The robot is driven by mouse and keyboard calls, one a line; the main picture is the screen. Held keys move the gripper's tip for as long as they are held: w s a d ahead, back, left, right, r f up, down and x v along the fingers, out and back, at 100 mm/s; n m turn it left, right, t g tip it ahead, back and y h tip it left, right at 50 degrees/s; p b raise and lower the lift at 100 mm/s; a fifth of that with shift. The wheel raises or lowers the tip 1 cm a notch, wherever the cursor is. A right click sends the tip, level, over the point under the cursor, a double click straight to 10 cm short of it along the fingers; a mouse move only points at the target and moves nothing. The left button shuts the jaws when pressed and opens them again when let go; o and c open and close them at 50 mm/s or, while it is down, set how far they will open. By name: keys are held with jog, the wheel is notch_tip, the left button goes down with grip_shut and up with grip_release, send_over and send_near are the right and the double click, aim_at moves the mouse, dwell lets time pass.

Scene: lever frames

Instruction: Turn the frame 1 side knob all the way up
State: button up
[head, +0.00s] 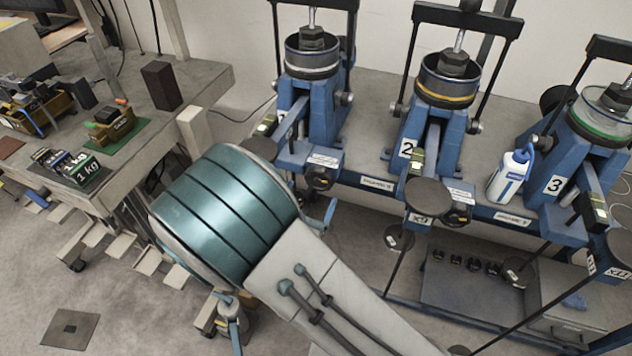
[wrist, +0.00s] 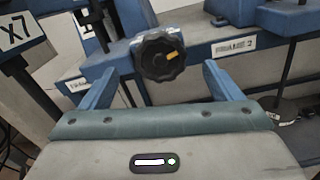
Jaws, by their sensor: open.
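The frame 1 side knob (wrist: 160,58) is a black, lobed knob with a yellow mark, right of its centre in the wrist view. In the head view, the knob (head: 320,178) shows dark on the left blue frame, just beyond my arm. My gripper (wrist: 163,70) is open, with one blue finger on each side of the knob in the picture. I cannot tell whether either finger touches it. In the head view my teal wrist housing hides most of the gripper; blue finger parts show at its edges. Frame 1 (head: 325,130) is partly hidden by my arm.
A plate marked X7 (wrist: 22,33) hangs left of the knob. Frame 2 (head: 440,125) and frame 3 (head: 585,150) stand to the right along the bench. A white-and-blue bottle (head: 508,177) stands between them. A side table (head: 200,80) stands on the left.

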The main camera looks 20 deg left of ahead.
aim_at(318, 180)
jog(key=shift+w+d, duration=0.2)
jog(key=shift+w, duration=2.1)
jog(key=c, duration=1)
jog(key=shift+f, duration=0.1)
